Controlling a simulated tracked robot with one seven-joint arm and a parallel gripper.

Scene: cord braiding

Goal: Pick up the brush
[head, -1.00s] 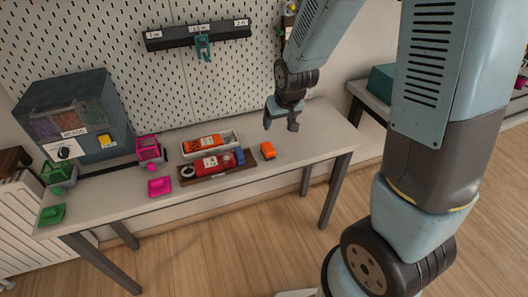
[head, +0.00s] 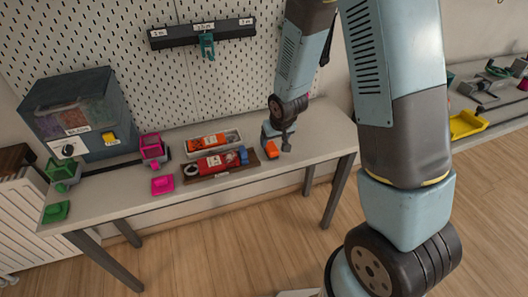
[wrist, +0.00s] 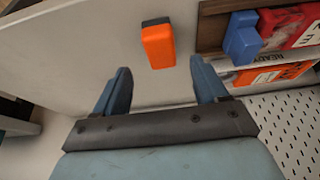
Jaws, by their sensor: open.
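The brush, seen as a small orange block with a dark strip along one end, lies on the table near its right end (head: 271,149). It also shows in the wrist view (wrist: 158,45), at the upper middle, lying flat on the pale top. My gripper (head: 278,143) is low over the table at the brush. In the wrist view my gripper (wrist: 160,82) is open and empty, its two blue fingers apart. The brush lies ahead of the gap between them, nearer the right finger. Neither finger visibly touches it.
A dark wooden tray (head: 190,179) with a red pouch (head: 217,161) and a blue block (head: 243,155) lies just left of the brush. A grey tray (head: 238,135) with an orange packet stands behind it. The pegboard (head: 110,25) rises at the back. The tabletop in front is clear.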

